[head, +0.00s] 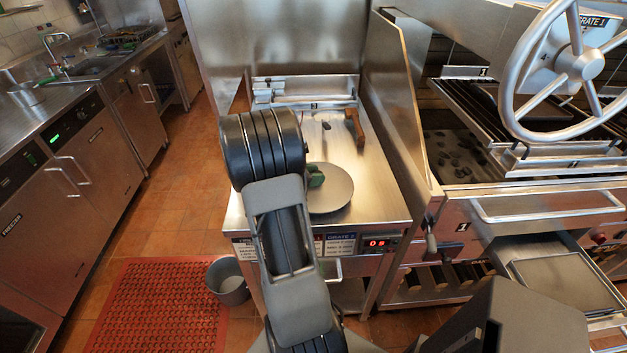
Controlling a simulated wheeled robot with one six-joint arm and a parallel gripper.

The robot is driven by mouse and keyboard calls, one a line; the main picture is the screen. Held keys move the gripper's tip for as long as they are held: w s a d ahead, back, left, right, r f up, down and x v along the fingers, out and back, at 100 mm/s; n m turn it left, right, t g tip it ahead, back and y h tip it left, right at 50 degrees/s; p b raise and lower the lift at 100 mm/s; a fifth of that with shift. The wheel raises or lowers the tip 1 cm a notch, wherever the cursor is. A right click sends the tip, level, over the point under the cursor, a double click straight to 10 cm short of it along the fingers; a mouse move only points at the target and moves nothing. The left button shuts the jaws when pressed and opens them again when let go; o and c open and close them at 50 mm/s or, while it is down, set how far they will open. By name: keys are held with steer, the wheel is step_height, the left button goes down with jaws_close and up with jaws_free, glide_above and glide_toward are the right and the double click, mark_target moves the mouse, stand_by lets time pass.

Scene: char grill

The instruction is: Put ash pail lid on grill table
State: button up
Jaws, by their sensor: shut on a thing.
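The ash pail lid (333,192) is a round grey disc with a small dark green piece on top, probably its knob. In the head view it is over the front part of the steel grill table (376,190). I cannot tell whether it touches the surface or hangs just above it. My gripper (312,178) is at the green piece, at the lid's left side, shut on the lid. My black wrist and grey arm link hide most of the fingers and the lid's left edge.
A grey pail (229,281) stands open on the floor by a red mat (160,305). A wooden-handled tool (354,129) and a small dark item lie farther back on the table. Tall steel panels stand behind and right. The grill with a handwheel (580,66) is on the right.

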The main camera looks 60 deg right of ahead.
steer(key=shift+f, duration=1)
steer(key=shift+f, duration=0.15)
steer(key=o, duration=1)
steer(key=shift+w+a+r, duration=0.15)
steer(key=shift+r, duration=0.05)
steer(key=v, duration=1.2)
steer(key=s+a+r+m+t+y, duration=0.1)
steer(key=a+m+t+y, duration=0.2)
steer(key=a, duration=0.6)
steer(key=s+a+r+m+t+y, duration=0.1)
steer(key=a+m+t+y, duration=0.3)
steer(key=a, duration=0.6)
steer(key=s+a+r+m+t+y, duration=0.1)
steer(key=a+m+t+y, duration=0.3)
steer(key=a, duration=0.5)
steer(key=shift+s+a+r+m+b, duration=0.3)
steer(key=shift+s+r+b, duration=0.1)
steer(key=shift+r, duration=0.15)
